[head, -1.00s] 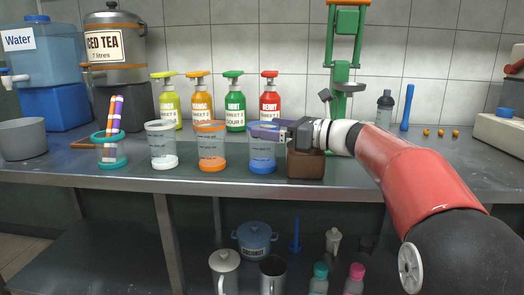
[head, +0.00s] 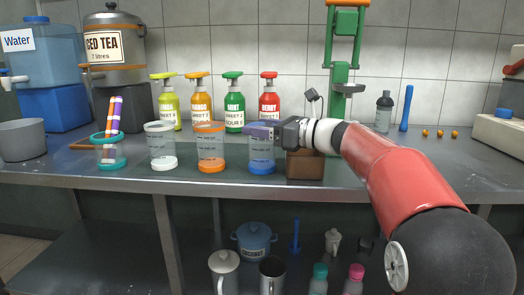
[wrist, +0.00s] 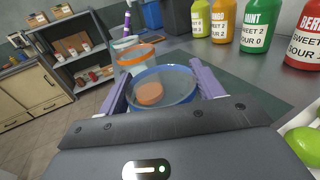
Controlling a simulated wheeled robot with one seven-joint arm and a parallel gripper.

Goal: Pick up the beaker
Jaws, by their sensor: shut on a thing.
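The clear beaker with a blue base and rim (head: 262,155) stands upright on the steel counter, at the right end of a row of similar beakers. My gripper (head: 262,131) reaches in from the right with purple fingers at its upper part. In the wrist view, the blue-rimmed beaker (wrist: 160,72) lies between the two fingers of my gripper (wrist: 161,85), one on each side, and they are shut on it. An orange-brown round patch shows inside it; I cannot tell what it is. The beaker's base still appears to be on the counter.
An orange beaker (head: 210,150), a white beaker (head: 161,150) and a teal beaker holding straws (head: 109,155) stand to the left. A brown box (head: 305,165) is close on the right. Several syrup bottles and a green press (head: 340,75) stand behind.

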